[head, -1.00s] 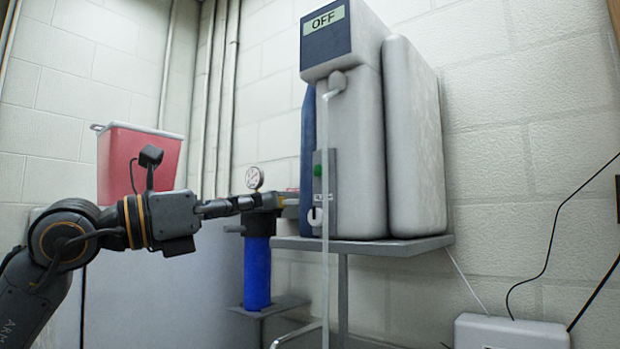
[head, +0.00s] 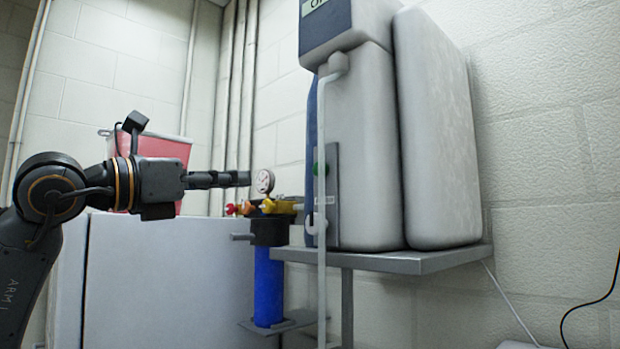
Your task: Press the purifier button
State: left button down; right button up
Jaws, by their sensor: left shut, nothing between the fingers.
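The purifier (head: 362,150) is a tall white and grey unit on a metal wall shelf, with a dark display (head: 325,22) at its top, cut off by the frame edge. My left gripper (head: 248,178) is shut and empty, pointing right toward the purifier. Its tips are to the left of the button, apart from it in the picture, beside the pressure gauge. My right gripper is not in view.
A blue filter cartridge (head: 269,288) with a black head, red and yellow valve fittings (head: 265,206) and a round gauge (head: 265,181) stands just below and right of my fingertips. A red bin (head: 170,150) is behind my arm. The metal shelf (head: 425,260) juts out under the purifier.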

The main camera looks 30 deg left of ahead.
pick_arm(q)
jog(key=p, duration=0.4)
send_near(318, 176)
jog(key=x, duration=0.2)
jog(key=p+x, duration=0.1)
jog(key=x, duration=0.1)
jog(key=p+x, duration=0.1)
jog(key=x, duration=0.1)
jog(key=shift+a+r, duration=0.2)
jog(key=shift+a, duration=0.05)
jog(key=shift+w+d+p, duration=0.15)
jog(key=shift+w+p, duration=0.3)
jog(key=shift+w, duration=0.1)
jog(key=shift+f, duration=0.1)
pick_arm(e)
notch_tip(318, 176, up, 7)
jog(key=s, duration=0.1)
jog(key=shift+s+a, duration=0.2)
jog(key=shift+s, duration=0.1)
pick_arm(q)
jog(key=shift+w, duration=0.1)
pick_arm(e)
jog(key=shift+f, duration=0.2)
